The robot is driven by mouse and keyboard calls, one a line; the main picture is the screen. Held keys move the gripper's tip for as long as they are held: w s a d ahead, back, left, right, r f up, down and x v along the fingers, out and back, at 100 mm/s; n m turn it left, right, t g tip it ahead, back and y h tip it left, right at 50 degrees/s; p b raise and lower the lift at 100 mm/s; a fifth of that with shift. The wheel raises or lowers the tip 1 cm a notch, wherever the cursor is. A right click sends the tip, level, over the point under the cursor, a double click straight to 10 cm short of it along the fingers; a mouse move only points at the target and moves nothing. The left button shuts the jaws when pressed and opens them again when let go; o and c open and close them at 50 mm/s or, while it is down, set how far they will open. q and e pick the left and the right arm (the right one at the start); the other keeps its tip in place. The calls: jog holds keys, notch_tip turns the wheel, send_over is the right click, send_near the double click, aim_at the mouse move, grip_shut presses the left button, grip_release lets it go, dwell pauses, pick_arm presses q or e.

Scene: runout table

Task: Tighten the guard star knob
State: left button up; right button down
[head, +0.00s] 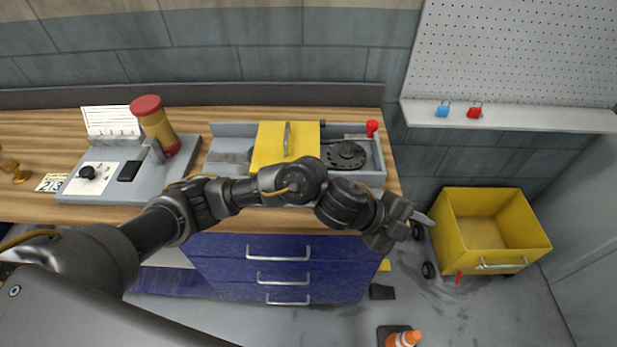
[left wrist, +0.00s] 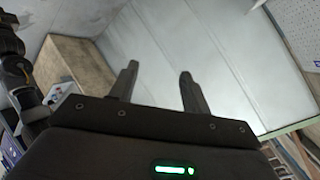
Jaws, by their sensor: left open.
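A grey machine tray (head: 378,158) on the bench holds a yellow guard (head: 268,149) with a metal handle. A black round part with a slotted rim (head: 345,155) lies to the guard's right. A small red knob (head: 372,127) stands at the tray's back right corner; I cannot tell if it is the star knob. My left gripper (head: 424,218) is right of the bench's front edge, apart from the machine. In the left wrist view the left gripper (left wrist: 158,76) is open and empty, facing a pale wall. My left arm hides part of the tray's front. My right gripper is not in view.
A control box (head: 100,190) with a black dial and a red-and-yellow cylinder (head: 157,126) stands left on the bench. A yellow cart (head: 495,225) is on the floor at right, near my gripper. A shelf (head: 510,115) holds blue and red padlocks. An orange cone (head: 404,339) stands below.

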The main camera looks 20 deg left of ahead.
pick_arm(q)
jog(key=w+a+r+m+g+y, duration=0.15)
jog(key=w+a+y, duration=0.25)
jog(key=a, duration=0.5)
jog(key=w+a+r+y, duration=0.3)
jog(key=w+a+y, duration=0.1)
jog(key=a, duration=0.4)
jog(key=w+a+r+m+g+y, duration=0.15)
jog(key=w+a+y, duration=0.25)
jog(key=a, duration=0.5)
jog(key=shift+n, duration=0.5)
jog(key=f+p, duration=0.2)
jog(key=f, duration=0.7)
jog(key=shift+s+f, duration=0.1)
jog(key=shift+s, duration=0.1)
jog(key=shift+f, duration=0.65)
jog(key=shift+c, duration=0.5)
jog(key=c, duration=0.6)
